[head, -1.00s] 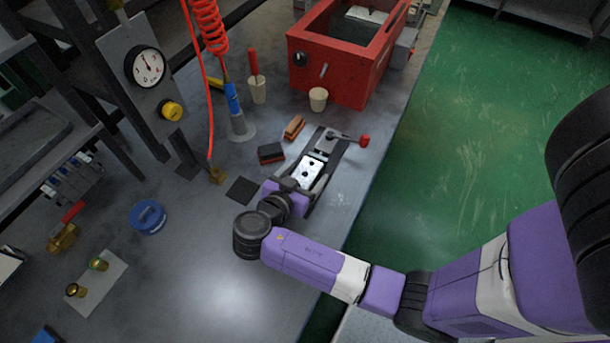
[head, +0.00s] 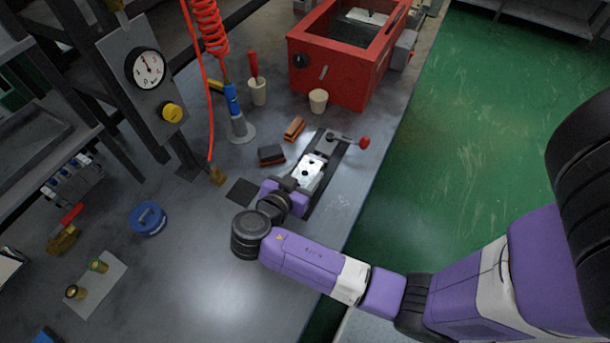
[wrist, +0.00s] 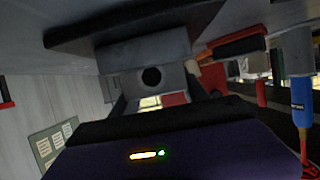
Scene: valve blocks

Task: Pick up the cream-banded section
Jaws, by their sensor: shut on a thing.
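A pale metal valve section (head: 311,168) with dark holes stands in the slim dark fixture (head: 337,158) on the bench. My gripper (head: 299,184) is at its near end, shut on it. In the wrist view my gripper (wrist: 158,98) has a grey block face (wrist: 150,75) with one round dark hole before it. A small cream patch (wrist: 150,103) and a red patch (wrist: 175,99) show between the fingers. The band is mostly hidden, and I cannot tell whether the section is clear of the fixture.
A red-knobbed lever (head: 363,142) is at the fixture's far end. A dark block (head: 271,154) and an orange-brown brush (head: 294,128) lie to its left. A red bin (head: 335,65) and a cup (head: 318,100) stand behind.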

